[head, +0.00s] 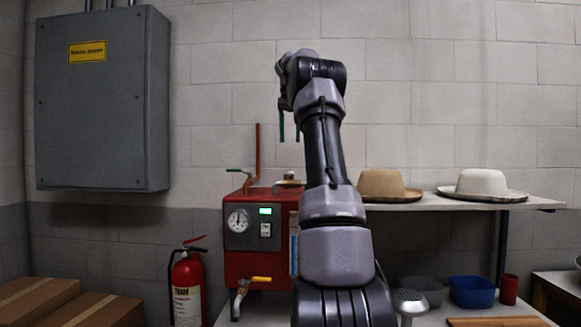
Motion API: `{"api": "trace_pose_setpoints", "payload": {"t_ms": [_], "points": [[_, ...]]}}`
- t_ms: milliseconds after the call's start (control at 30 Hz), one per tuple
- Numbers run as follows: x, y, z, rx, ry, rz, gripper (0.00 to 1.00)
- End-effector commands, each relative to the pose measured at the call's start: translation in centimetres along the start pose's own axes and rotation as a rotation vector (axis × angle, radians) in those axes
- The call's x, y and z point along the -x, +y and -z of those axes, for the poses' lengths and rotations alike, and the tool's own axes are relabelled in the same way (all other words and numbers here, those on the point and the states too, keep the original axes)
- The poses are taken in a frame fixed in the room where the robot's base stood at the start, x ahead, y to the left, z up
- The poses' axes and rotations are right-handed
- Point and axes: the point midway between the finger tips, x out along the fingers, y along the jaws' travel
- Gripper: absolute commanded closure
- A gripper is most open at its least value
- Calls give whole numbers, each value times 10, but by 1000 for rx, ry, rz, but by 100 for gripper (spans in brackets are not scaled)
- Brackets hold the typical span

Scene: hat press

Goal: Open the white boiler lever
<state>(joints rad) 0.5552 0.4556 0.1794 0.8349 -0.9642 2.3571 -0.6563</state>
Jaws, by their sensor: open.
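The red boiler (233,262) stands on the bench left of my arm, with a round gauge (238,220) and a small green display on its front. A green-handled lever (238,171) is on its top left. A yellow-handled lever (261,279) is low on its front. A small fitting with a pale tip (290,177) sits on top; I cannot tell whether it is the white lever. My gripper (290,126) points down, open and empty, well above the boiler top. My arm hides the boiler's right side.
A copper-coloured pipe (257,152) rises from the boiler. A shelf (430,203) at right holds a tan hat (388,185) and a white hat (482,185). A fire extinguisher (188,285) stands left of the boiler. A grey cabinet (100,120) hangs at upper left.

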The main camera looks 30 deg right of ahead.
Motion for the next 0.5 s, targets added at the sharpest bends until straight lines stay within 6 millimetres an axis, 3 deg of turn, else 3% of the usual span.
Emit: {"api": "trace_pose_setpoints", "payload": {"t_ms": [233, 500], "points": [[-23, 3, 2, -4, -6, 0, 48], [-74, 2, 1, -5, -6, 1, 48]]}}
